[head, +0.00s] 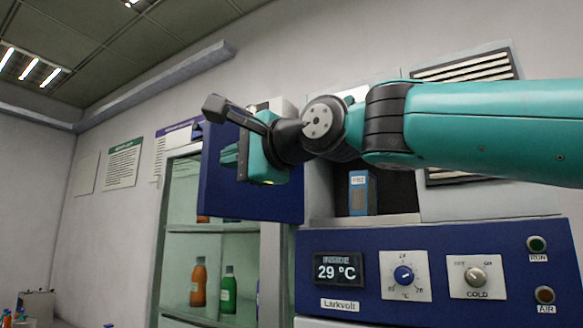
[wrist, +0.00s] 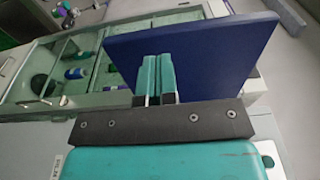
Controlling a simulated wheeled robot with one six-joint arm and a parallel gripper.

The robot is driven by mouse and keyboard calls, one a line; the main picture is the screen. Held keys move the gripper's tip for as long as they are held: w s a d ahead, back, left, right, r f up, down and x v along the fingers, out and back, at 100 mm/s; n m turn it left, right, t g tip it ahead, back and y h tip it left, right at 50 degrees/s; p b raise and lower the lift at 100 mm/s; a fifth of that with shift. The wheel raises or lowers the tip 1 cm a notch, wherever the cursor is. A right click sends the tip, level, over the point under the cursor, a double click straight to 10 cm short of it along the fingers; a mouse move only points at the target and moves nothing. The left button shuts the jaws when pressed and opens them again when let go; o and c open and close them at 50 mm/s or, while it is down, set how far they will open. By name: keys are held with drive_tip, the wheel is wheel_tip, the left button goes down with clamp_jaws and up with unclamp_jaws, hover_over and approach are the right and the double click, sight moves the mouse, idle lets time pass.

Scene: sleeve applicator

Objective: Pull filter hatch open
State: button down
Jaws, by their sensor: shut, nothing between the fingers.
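The filter hatch is a dark blue flat panel (head: 280,203) in the head view. It stands swung out to the left of a dark, uncovered opening (head: 398,192) in the machine. A blue-grey filter box (head: 362,195) with a small label sits in that opening. My gripper (head: 229,156) is in front of the hatch panel, its teal fingers pointing left and shut with nothing between them. In the wrist view the closed fingers (wrist: 158,72) overlap the blue hatch panel (wrist: 205,50). I cannot tell whether they touch it.
Below the opening is a blue control panel (head: 440,250) with a 29 °C display (head: 338,270), knobs and lamps. A glass-fronted cabinet (head: 168,240) with bottles stands left, behind the hatch; it also shows in the wrist view (wrist: 20,80). My arm extends across the right side.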

drive_tip(key=s+d+b, duration=0.3)
drive_tip(key=s+b, duration=0.2)
drive_tip(key=s, duration=0.6)
drive_tip(key=w+d+f+n+g+h, duration=0.1)
drive_tip(key=d+f+n+g+h, duration=0.25)
drive_tip(key=f, duration=1.05)
drive_tip(key=w+d+f+n+g+h, duration=0.1)
drive_tip(key=d+f+n+h, duration=0.4)
drive_tip(key=f, duration=1)
drive_tip(key=s+d+f+n+g, duration=0.2)
drive_tip(key=s+d+f, duration=0.2)
drive_tip(key=f, duration=0.3)
drive_tip(key=s+d+f+n+g+h+b, duration=0.1)
drive_tip(key=s+d+f+n+g, duration=0.1)
drive_tip(key=s+d+f, duration=0.2)
drive_tip(key=s+d+f+n+g, duration=0.2)
drive_tip(key=s+f, duration=0.4)
drive_tip(key=f, duration=0.3)
drive_tip(key=shift+s+d+f+g, duration=0.3)
drive_tip(key=shift+d+g, duration=0.15)
drive_tip(key=shift+d, duration=0.55)
drive_tip(key=shift+a+n, duration=0.1)
drive_tip(key=shift+n, duration=0.15)
